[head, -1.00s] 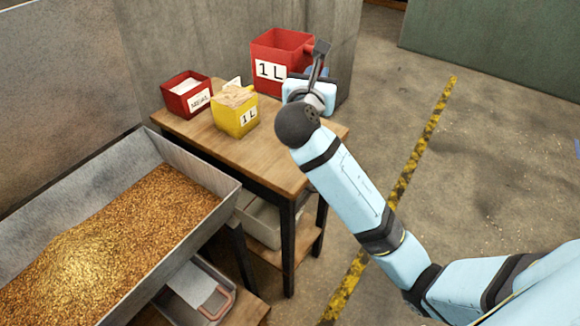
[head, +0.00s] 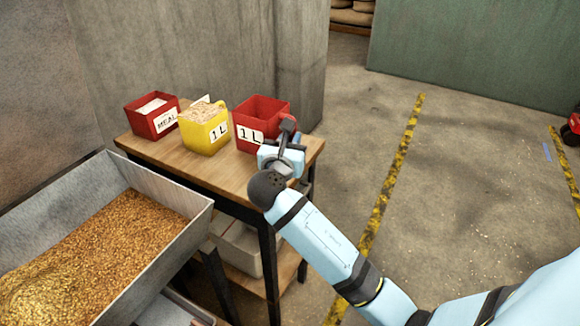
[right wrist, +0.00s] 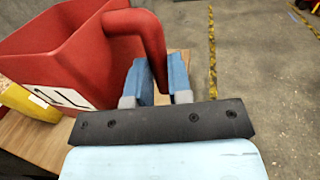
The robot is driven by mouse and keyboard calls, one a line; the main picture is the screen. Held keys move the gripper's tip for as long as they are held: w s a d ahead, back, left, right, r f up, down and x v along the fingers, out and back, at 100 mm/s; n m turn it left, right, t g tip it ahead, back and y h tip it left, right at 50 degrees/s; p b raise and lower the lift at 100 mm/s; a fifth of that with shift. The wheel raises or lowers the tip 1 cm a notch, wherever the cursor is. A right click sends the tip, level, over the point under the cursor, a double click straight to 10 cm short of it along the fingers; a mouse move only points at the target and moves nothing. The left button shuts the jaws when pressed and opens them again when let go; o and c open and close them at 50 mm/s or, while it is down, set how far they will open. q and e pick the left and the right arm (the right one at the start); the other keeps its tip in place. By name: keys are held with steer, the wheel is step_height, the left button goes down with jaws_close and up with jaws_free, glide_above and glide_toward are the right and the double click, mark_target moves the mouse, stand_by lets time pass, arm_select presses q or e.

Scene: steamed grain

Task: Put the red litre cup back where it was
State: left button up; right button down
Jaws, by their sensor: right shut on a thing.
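The red litre cup (head: 262,112), marked 1L, is upright at the right end of the small wooden table (head: 222,172), beside the yellow 1L cup. It looks empty. It seems to be on or just over the tabletop; I cannot tell if its base touches. My right gripper (head: 287,138) is at the cup's handle on its right side. In the right wrist view the gripper (right wrist: 158,82) has its two blue fingers on either side of the handle of the red cup (right wrist: 70,52), shut on it. My left gripper is out of view.
The yellow 1L cup (head: 204,128), full of a pale material, stands just left of the red cup. A red MEAL box (head: 153,116) is farther left. A metal trough (head: 185,228) of grain stands in front. A concrete pillar (head: 300,60) rises behind the table.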

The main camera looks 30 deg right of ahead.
step_height(320, 180, down, 6)
steer(key=shift+r+b, duration=0.1)
steer(key=shift+b, duration=0.6)
steer(key=shift+f, duration=0.3)
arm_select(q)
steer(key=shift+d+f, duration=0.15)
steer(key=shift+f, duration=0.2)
arm_select(e)
steer(key=c, duration=1.1)
jaws_free()
steer(key=shift+f, duration=0.1)
steer(key=shift+o, duration=0.2)
steer(key=shift+a, duration=0.1)
arm_select(q)
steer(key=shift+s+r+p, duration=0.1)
steer(key=shift+p, duration=0.55)
arm_select(e)
steer(key=v, duration=1.2)
